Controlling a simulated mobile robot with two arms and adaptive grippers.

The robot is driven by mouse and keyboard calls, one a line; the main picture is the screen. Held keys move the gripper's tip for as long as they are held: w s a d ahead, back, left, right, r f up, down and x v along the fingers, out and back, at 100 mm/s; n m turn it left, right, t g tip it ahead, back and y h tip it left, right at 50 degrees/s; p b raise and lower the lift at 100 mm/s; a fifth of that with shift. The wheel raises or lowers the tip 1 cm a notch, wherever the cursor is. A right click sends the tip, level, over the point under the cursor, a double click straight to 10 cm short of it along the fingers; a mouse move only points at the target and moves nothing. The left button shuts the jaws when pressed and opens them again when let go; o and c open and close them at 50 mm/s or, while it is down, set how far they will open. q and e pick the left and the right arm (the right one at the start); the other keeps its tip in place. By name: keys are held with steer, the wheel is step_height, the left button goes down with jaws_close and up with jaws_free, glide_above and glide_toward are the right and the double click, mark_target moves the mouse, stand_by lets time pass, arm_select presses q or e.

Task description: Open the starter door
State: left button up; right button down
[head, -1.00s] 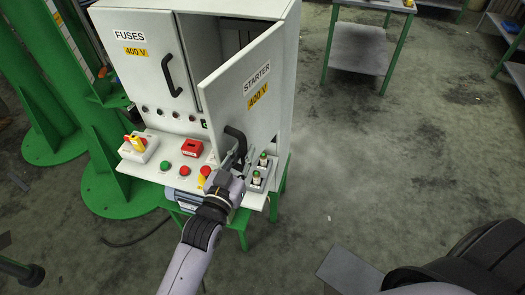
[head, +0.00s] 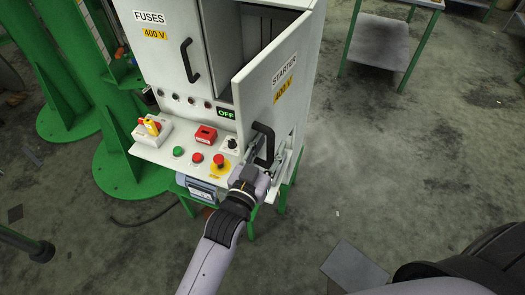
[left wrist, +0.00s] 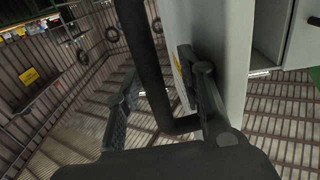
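The starter door (head: 285,80) is the right-hand door of a white cabinet. It stands swung open toward me, with the cabinet's dark inside showing behind it. Its black handle (head: 264,130) is at the door's lower part; it also shows in the left wrist view (left wrist: 146,60). My left gripper (head: 259,155) is at the handle, low on the door. In the left wrist view its two fingers (left wrist: 158,75) are apart, with the handle bar running between them. One finger lies by the door face. My right gripper is not in view.
The closed fuses door (head: 165,55) is on the left. A panel (head: 155,152) with buttons, a red box (head: 205,134) and an emergency stop (head: 219,161) juts out below the doors. Green posts stand at left.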

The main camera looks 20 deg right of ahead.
arm_select(q)
steer(key=v, duration=0.8)
steer(key=shift+a, duration=0.5)
